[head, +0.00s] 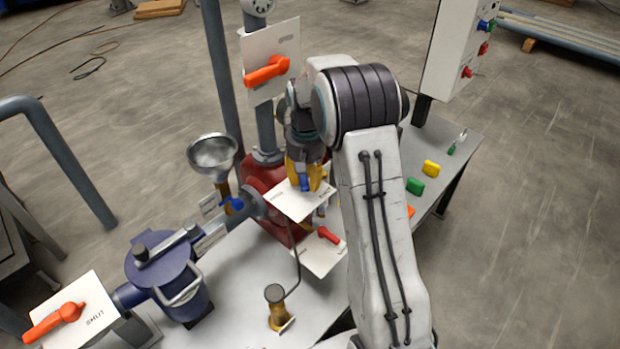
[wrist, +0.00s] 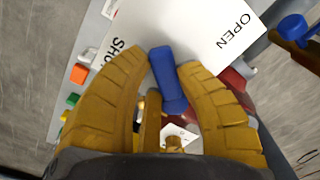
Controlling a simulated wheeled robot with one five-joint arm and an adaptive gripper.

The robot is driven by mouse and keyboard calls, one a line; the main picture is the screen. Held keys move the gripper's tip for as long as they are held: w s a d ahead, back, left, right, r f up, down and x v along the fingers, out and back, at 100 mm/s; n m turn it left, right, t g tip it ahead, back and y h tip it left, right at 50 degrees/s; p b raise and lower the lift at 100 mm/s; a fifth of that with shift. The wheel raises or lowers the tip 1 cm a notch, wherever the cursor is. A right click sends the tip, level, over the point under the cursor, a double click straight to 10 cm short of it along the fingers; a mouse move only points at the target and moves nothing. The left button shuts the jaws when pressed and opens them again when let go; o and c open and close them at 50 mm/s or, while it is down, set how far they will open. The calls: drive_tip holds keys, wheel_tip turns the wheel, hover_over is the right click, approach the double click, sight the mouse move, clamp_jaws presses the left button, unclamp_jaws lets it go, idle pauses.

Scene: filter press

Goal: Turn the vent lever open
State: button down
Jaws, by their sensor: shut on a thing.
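A blue lever (wrist: 168,80) stands in front of a white label plate (wrist: 190,30) in the wrist view. The plate reads OPEN at the right and SHUT, partly hidden, at the left. My gripper (wrist: 168,75) is shut on the blue lever, with a yellow finger on either side. In the head view my gripper (head: 305,178) reaches down over the same plate (head: 290,208), and the lever's blue end (head: 304,184) shows between the fingers. The lever's pivot is hidden in the head view.
A red lever (head: 328,235) sits on a lower plate. Orange levers sit on an upright plate (head: 267,71) and a plate marked SHUT at lower left (head: 55,322). A funnel (head: 212,153) and blue strainer (head: 165,265) stand left. Coloured blocks (head: 415,186) lie on the bench.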

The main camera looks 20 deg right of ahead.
drive_tip(key=shift+w+a+f+m, duration=0.1)
drive_tip(key=shift+w+a+m, duration=0.25)
drive_tip(key=shift+m, duration=1.3)
drive_tip(key=shift+w+a+r+m, duration=0.15)
drive_tip(key=shift+a+m, duration=0.4)
drive_tip(key=shift+m, duration=1.15)
drive_tip(key=shift+w+a+f+m, duration=0.15)
drive_tip(key=shift+w+a+m, duration=0.25)
drive_tip(key=shift+m, duration=1.25)
drive_tip(key=shift+a, duration=0.1)
drive_tip(key=c, duration=0.8)
unclamp_jaws()
drive_tip(key=shift+c, duration=0.2)
wheel_tip(320, 180, up, 12)
